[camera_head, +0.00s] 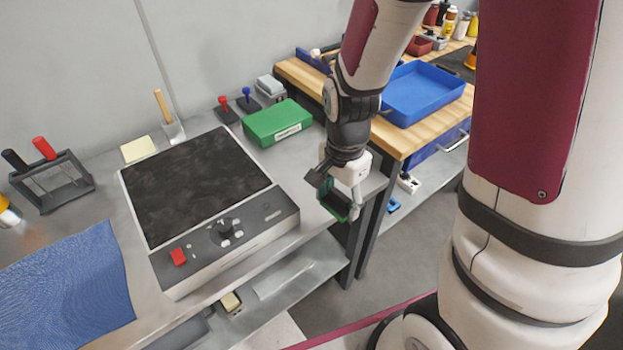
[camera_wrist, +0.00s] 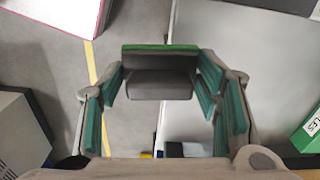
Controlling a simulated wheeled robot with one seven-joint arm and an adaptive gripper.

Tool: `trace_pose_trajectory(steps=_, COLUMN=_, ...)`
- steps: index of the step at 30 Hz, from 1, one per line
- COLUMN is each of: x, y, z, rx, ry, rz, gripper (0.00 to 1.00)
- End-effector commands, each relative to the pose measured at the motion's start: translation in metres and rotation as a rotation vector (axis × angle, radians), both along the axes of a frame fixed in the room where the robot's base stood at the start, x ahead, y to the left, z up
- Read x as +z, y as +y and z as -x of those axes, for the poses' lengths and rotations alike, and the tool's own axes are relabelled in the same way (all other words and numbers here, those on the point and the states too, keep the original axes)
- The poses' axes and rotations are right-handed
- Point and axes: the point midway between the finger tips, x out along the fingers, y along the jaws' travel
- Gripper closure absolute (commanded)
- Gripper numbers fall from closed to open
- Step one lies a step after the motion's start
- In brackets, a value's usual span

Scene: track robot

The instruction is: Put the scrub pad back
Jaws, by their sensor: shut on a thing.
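The scrub pad (camera_wrist: 160,84), a grey block with a green layer along one side, sits between the fingertips of my gripper (camera_wrist: 160,78) in the wrist view. The teal-lined fingers are shut on it from left and right. In the head view my gripper (camera_head: 340,200) hangs at the right front edge of the metal bench (camera_head: 300,190), right of the hot plate. The pad is hard to tell from the green finger linings there.
The black-topped hot plate (camera_head: 195,185) fills the bench's middle. A green labelled box (camera_head: 278,122), a grey stacked item (camera_head: 270,87) and two stamp-like tools stand behind. A blue cloth (camera_head: 65,285) lies at left. A wooden bench with a blue tray (camera_head: 422,93) is at right.

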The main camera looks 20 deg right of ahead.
Motion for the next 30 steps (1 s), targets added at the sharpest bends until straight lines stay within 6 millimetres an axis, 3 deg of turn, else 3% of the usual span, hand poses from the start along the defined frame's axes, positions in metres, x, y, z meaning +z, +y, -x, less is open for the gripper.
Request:
trace_pose_trajectory(steps=4, x=-0.005, y=0.0, z=0.003, rx=-0.083, ry=-0.001, rz=0.0, gripper=0.77)
trace_pose_trajectory(steps=7, x=-0.007, y=0.0, z=-0.009, rx=-0.097, ry=-0.002, rz=0.0, gripper=0.77)
trace_pose_trajectory(steps=21, x=-0.017, y=0.004, z=-0.12, rx=-0.095, ry=-0.002, rz=-0.001, gripper=0.77)
trace_pose_trajectory(steps=25, x=-0.019, y=0.005, z=-0.142, rx=-0.094, ry=-0.001, rz=0.0, gripper=0.77)
trace_pose_trajectory(steps=30, x=-0.02, y=0.005, z=-0.153, rx=-0.094, ry=0.0, rz=0.0, gripper=0.77)
